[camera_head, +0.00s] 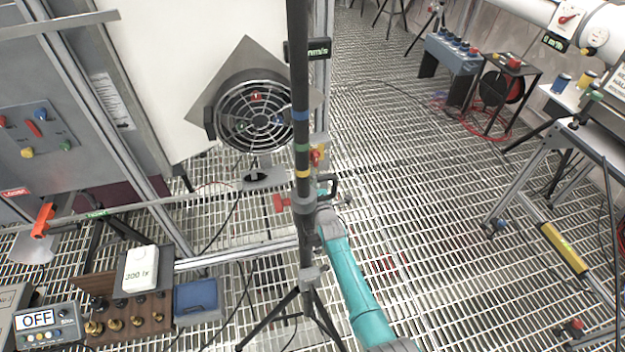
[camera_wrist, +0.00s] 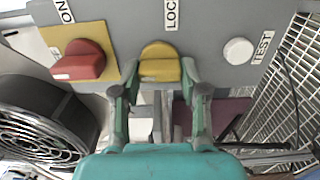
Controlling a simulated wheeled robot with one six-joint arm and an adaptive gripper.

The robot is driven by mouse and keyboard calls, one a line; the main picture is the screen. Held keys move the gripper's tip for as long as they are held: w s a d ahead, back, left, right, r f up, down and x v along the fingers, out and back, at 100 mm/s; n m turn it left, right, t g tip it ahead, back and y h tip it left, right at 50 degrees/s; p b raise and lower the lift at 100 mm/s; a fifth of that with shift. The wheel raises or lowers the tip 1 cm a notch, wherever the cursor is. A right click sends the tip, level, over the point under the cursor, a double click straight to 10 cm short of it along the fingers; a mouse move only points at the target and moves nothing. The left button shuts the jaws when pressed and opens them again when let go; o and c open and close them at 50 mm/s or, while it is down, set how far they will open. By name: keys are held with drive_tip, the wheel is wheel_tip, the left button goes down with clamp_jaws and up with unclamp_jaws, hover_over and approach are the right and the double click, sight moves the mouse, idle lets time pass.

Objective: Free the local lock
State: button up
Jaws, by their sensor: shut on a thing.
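The local lock is a yellow knob (camera_wrist: 159,62) on a grey panel (camera_wrist: 205,22), under a label of which "LOC" shows in the wrist view. My gripper (camera_wrist: 160,84) is shut on the yellow knob, with one finger on each side of it. In the head view my gripper (camera_head: 328,187) is small and partly hidden behind a dark upright pole, beside a small red and yellow part (camera_head: 316,156). Left of the yellow knob is a red knob (camera_wrist: 79,60) on a yellow plate. Right of it is a round white button (camera_wrist: 238,51) marked "TEST".
A black round fan (camera_wrist: 40,125) stands close to my gripper's left in the wrist view. In the head view, the fan (camera_head: 254,117) is left of the tripod pole (camera_head: 301,120), which stands right before my arm. Open grating floor (camera_head: 430,200) lies to the right.

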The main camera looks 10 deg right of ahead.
idle(0.5)
drive_tip(key=o, duration=1.1)
drive_tip(key=shift+o, duration=0.2)
drive_tip(key=s, duration=1.2)
